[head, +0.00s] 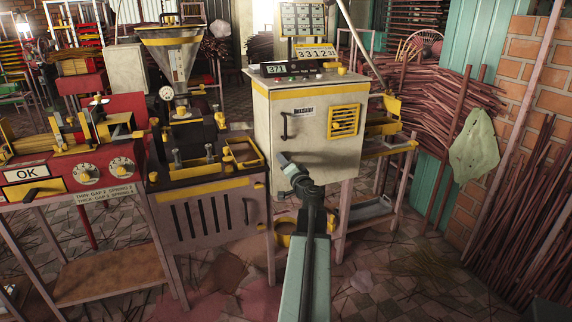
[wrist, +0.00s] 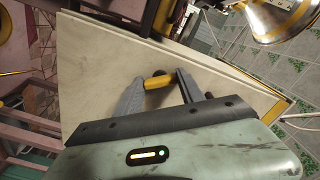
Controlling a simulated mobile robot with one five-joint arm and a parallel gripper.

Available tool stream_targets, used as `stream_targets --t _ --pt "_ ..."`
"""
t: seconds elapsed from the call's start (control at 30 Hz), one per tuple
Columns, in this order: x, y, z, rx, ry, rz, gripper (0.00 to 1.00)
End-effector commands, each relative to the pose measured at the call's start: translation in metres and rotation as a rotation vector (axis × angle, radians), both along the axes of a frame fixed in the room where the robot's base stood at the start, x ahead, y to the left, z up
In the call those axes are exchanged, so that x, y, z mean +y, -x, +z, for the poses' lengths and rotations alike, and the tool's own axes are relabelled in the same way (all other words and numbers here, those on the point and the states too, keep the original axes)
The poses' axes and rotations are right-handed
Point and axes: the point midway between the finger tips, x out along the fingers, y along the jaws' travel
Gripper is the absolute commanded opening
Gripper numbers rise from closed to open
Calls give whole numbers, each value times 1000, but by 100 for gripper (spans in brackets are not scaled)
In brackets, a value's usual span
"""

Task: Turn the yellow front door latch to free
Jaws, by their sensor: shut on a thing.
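The yellow latch (wrist: 158,82) shows in the wrist view as a short yellow bar against the cream cabinet door. My gripper (wrist: 158,84) is shut on it, with one grey finger at each end of the bar. In the head view my gripper (head: 285,160) reaches the lower left of the cream cabinet's front door (head: 305,150). The latch is hidden behind my gripper there. The door looks closed, with a black handle (head: 284,125) at its left and a yellow vent grille (head: 344,121) at its right.
A dark bench (head: 205,190) with a metal hopper (head: 170,55) stands left of the cabinet, and a red machine (head: 70,180) stands farther left. A side rack (head: 385,150) stands right of the cabinet. Bundled sticks (head: 430,115) line the right wall. Floor at the lower right is mostly open.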

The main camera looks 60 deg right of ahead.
Motion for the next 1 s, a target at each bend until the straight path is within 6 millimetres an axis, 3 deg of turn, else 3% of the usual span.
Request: stream_targets --t 0.4,0.97,1.0 --pt "1 -1 -2 117 155 6 5" --pt "1 -1 -2 135 179 6 5" --pt "1 -1 -2 135 179 6 51"
